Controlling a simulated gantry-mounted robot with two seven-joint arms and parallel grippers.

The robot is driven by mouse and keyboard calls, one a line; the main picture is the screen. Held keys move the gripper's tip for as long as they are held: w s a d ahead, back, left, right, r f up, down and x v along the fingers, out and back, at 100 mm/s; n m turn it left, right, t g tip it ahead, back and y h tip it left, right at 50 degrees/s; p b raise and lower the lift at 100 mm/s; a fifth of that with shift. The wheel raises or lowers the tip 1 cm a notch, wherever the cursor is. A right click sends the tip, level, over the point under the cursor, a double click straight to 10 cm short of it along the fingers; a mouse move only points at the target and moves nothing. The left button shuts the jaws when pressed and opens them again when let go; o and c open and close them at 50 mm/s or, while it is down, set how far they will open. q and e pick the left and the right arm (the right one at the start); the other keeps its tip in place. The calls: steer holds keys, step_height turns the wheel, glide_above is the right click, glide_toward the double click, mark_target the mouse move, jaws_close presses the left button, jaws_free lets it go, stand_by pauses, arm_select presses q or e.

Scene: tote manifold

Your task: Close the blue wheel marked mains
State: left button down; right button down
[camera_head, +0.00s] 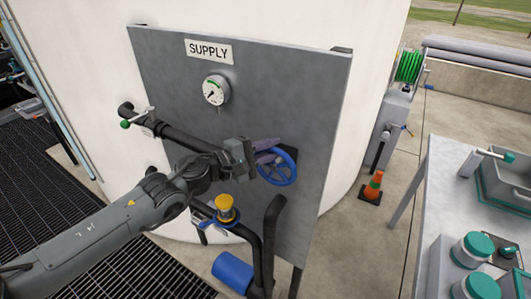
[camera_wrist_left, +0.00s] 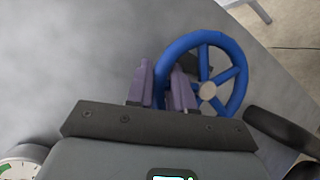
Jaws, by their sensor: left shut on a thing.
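The blue wheel (camera_head: 288,167) is mounted on the grey panel, right of its middle and below the gauge. It also shows in the left wrist view (camera_wrist_left: 236,96), with spokes and a pale hub. My left gripper (camera_head: 266,150) is at the wheel's left side. In the left wrist view its purple fingers (camera_wrist_left: 162,88) sit on either side of the left part of the rim, shut on it. No "mains" marking is legible in either view. My right gripper is not in view.
The grey panel (camera_head: 320,100) carries a SUPPLY sign (camera_head: 209,51), a round gauge (camera_head: 216,90) and dark pipes (camera_head: 272,235). A yellow knob (camera_head: 226,208) is below my left forearm.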

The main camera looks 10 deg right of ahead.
arm_select(q)
steer(key=shift+s+d+m+y+b, duration=0.45)
steer(key=shift+m+y+b, duration=0.25)
steer(key=shift+m, duration=0.4)
steer(key=shift+r, duration=0.1)
steer(key=c, duration=1.1)
jaws_free()
steer(key=shift+d, duration=0.1)
steer(key=shift+s+a+r, duration=0.1)
steer(key=shift+a+r, duration=0.05)
steer(key=shift+a, duration=0.35)
steer(key=p+v, duration=0.1)
steer(key=v, duration=0.9)
steer(key=shift+d+f, duration=0.1)
steer(key=shift+f, duration=0.1)
